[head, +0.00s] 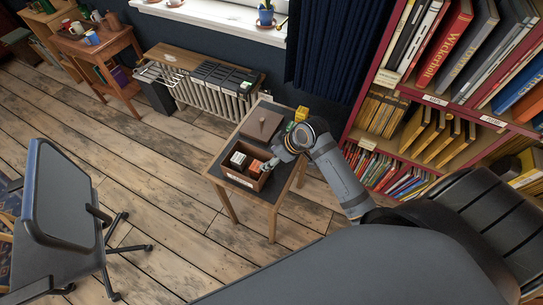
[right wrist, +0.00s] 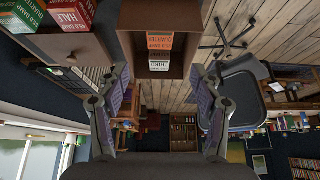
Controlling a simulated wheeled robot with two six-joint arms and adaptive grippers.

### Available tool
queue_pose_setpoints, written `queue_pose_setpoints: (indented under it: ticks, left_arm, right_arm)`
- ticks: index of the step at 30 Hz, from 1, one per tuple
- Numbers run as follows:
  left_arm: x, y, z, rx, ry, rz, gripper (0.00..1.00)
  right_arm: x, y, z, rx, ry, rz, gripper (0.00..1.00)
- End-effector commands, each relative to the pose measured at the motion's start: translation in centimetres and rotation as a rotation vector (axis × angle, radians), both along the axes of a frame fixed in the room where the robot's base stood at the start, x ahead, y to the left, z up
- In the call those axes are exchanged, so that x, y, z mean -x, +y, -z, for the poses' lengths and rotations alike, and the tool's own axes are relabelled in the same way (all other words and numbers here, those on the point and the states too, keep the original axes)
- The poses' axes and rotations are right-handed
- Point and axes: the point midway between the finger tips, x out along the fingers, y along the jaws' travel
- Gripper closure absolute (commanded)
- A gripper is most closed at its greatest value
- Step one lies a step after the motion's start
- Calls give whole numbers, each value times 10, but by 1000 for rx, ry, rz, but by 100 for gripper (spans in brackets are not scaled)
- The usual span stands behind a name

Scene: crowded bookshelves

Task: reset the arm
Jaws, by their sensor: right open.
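My right arm reaches in from the right in the head view. Its gripper (head: 272,163) is over the right edge of an open brown box on a small table. In the right wrist view the two fingers of the right gripper (right wrist: 163,78) are spread apart with nothing between them. The open box (right wrist: 128,52) shows beyond the fingertips, with small white and orange packs (right wrist: 160,41) inside. I cannot tell whether the gripper touches the box. My left gripper is not in view.
The small table (head: 222,196) also holds a brown lid (head: 262,124) and yellow and green packs (head: 301,114). A full bookshelf (head: 407,92) stands close on the right. A radiator (head: 205,96) is behind, an office chair (head: 68,205) at left. Open floor lies between.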

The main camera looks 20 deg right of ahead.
Motion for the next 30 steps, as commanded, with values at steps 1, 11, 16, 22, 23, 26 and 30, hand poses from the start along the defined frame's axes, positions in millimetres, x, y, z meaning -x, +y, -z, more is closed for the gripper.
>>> queue_pose_setpoints:
  ticks: [1,11,16,22,23,26,30]
  left_arm:
    - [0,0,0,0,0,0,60]
    - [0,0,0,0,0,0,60]
    - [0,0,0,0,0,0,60]
    - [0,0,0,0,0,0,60]
    - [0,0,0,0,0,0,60]
    - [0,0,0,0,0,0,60]
    - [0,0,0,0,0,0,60]
  right_arm:
    - [0,0,0,0,0,0,35]
    - [0,0,1,1,1,1,35]
    - [31,-5,6,34,50,102,35]
    - [89,-24,2,106,121,346,35]
    - [96,-28,0,115,127,381,35]
    - [119,-38,-7,143,145,494,35]
    - [140,-51,-7,173,162,616,35]
